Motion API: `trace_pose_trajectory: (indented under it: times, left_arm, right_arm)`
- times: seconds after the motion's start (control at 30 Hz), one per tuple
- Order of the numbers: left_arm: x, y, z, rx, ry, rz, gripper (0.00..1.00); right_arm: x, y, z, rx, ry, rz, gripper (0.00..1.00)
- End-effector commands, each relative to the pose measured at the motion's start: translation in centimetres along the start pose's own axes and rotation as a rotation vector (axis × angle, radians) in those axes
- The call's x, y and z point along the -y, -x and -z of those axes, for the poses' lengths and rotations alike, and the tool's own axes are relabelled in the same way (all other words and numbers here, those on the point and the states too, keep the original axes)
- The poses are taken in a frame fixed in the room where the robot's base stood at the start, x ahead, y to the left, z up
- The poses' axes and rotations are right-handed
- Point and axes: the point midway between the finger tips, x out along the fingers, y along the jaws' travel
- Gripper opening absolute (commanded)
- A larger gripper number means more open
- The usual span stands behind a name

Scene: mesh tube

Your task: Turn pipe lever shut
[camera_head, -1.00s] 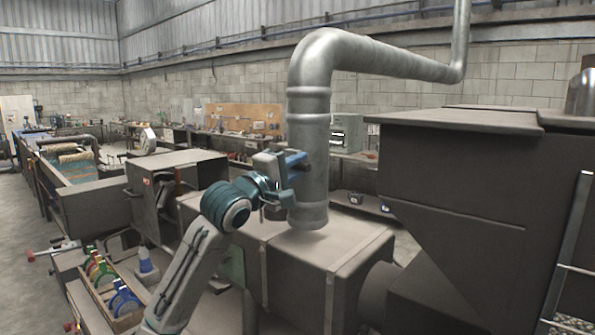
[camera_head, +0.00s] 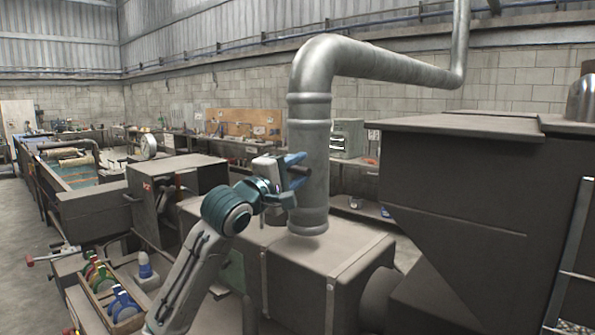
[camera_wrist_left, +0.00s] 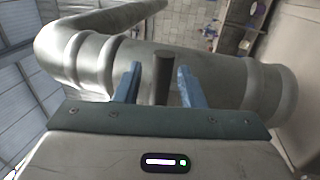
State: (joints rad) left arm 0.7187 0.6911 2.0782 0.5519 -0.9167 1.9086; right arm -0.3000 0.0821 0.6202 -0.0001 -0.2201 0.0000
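A thick grey metal pipe (camera_head: 308,135) stands upright on a brown duct box, then bends to the right at its top. In the left wrist view the pipe (camera_wrist_left: 205,75) lies across the picture. A short dark lever (camera_wrist_left: 163,78) sticks out from it toward my gripper. My left gripper (camera_head: 297,171) is at the pipe's left side. In the wrist view its two blue fingers (camera_wrist_left: 157,84) are apart, one on each side of the lever, with a gap on both sides. My right gripper is not in view.
The brown duct box (camera_head: 345,250) lies under the pipe. A large dark hopper (camera_head: 450,185) stands close on the right. A wooden crate (camera_head: 128,322) with coloured parts is at the lower left. Free air lies left of the pipe.

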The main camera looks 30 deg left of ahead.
Motion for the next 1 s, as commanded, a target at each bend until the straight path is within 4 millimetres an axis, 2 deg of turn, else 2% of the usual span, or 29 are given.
trace_pose_trajectory:
  times: [0.23, 0.7, 1.0]
  left_arm:
    - [0.2, 1.2, 0.1, -0.001, -0.005, -0.001, 0.36]
    - [0.5, 7.4, 0.1, -0.002, -0.007, 0.000, 0.36]
    - [0.3, 10.1, 0.1, -0.001, -0.003, -0.001, 0.36]
  right_arm:
    - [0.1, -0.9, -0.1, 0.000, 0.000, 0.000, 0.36]
    - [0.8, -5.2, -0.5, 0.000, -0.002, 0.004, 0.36]
    - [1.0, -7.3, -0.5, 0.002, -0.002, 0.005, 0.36]
